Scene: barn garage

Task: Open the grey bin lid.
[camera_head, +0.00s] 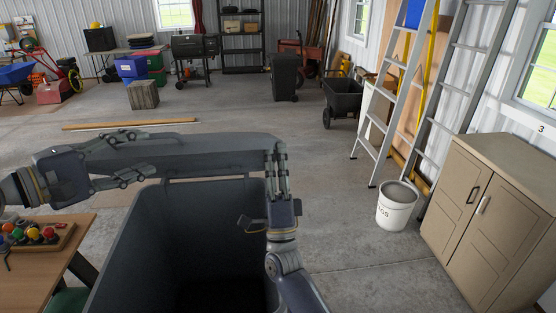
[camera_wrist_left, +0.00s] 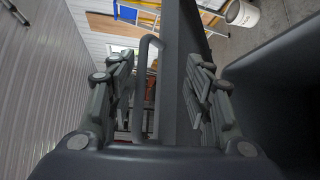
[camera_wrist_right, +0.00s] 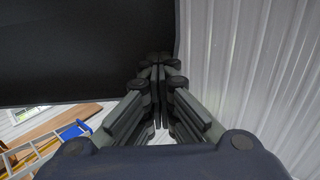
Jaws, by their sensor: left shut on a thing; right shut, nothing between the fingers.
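The grey bin (camera_head: 130,255) stands right in front of me with its dark interior showing. Its grey lid (camera_head: 220,152) is raised and seen nearly edge-on across the bin's far side. In the left wrist view the lid's edge (camera_wrist_left: 182,70) runs between the fingers, with a bar handle (camera_wrist_left: 143,85) beside it. My left gripper (camera_head: 165,155) is shut on the lid, one finger on each side. My right gripper (camera_head: 278,150) is shut and empty, fingers together at the lid's right end. In the right wrist view a dark panel (camera_wrist_right: 80,45) lies beside its fingertips; contact is unclear.
A wooden table (camera_head: 40,270) with a tray of coloured balls (camera_head: 35,237) stands at the left. A white bucket (camera_head: 397,208), a tan cabinet (camera_head: 490,220) and ladders (camera_head: 400,110) are at the right. The floor beyond the bin is open, with a plank (camera_head: 130,124) lying on it.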

